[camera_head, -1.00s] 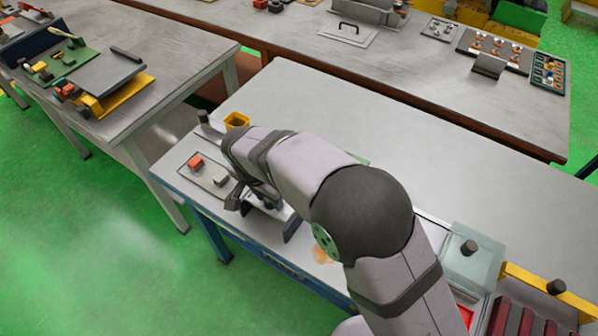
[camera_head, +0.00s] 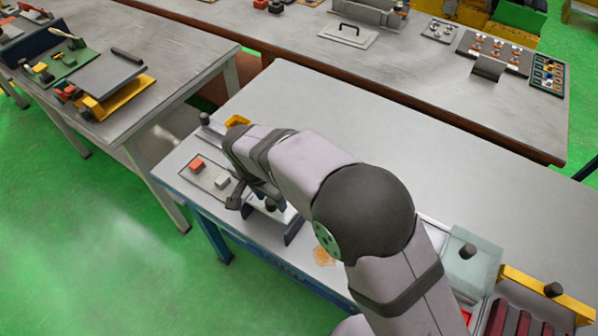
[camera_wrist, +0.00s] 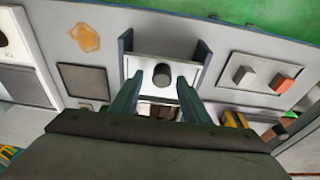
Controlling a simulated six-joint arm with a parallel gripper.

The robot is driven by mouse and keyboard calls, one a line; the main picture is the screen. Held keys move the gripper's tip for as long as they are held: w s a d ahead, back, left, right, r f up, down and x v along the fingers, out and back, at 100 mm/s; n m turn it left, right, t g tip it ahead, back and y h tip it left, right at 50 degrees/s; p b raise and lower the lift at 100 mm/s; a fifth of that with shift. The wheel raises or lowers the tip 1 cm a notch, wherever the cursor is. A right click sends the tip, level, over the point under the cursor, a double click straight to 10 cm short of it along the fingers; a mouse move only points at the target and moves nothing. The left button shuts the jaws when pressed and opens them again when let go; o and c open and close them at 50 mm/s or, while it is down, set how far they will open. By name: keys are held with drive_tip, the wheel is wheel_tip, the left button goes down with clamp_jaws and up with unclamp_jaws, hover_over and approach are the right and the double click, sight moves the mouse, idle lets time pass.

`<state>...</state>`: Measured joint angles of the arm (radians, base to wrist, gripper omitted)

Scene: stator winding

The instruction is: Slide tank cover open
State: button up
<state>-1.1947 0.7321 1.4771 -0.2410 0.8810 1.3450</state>
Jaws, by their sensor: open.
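A white plate with a black knob (camera_wrist: 162,75) sits between two dark upright side rails (camera_wrist: 204,58) in the wrist view. In the head view the same knob (camera_head: 270,205) is partly hidden by my arm. My gripper (camera_wrist: 158,83) is open, its two fingers on either side of the knob in the picture and apart from it. In the head view my gripper (camera_head: 252,198) is mostly covered by my wrist. A translucent cover (camera_head: 472,270) with its own black knob lies on a box at the right. I cannot tell which of the two is the tank cover.
A panel with a red block (camera_head: 197,164) and a grey block lies left of the rails in the head view. A yellow holder (camera_head: 238,121) stands behind it. An orange stain (camera_wrist: 85,38) marks the bench. The bench's back half (camera_head: 400,140) is clear.

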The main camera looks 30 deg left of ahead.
sight(270, 201)
drive_tip(key=shift+a+r+p, duration=0.15)
drive_tip(key=shift+r+p, duration=0.85)
drive_tip(key=shift+r, duration=1)
drive_tip(key=w+d+r, duration=0.1)
drive_tip(key=w+d, duration=0.2)
drive_tip(key=d, duration=0.5)
drive_tip(key=w+d+r+g, duration=0.1)
drive_tip(key=w+d, duration=0.2)
drive_tip(key=d, duration=0.6)
drive_tip(key=w+d+r, duration=0.2)
drive_tip(key=w+d, duration=0.2)
drive_tip(key=d, duration=0.4)
drive_tip(key=s+d, duration=0.5)
drive_tip(key=d, duration=0.5)
drive_tip(key=s+d+f+g, duration=0.1)
drive_tip(key=s+d, duration=0.5)
drive_tip(key=d, duration=0.4)
drive_tip(key=shift+d, duration=0.3)
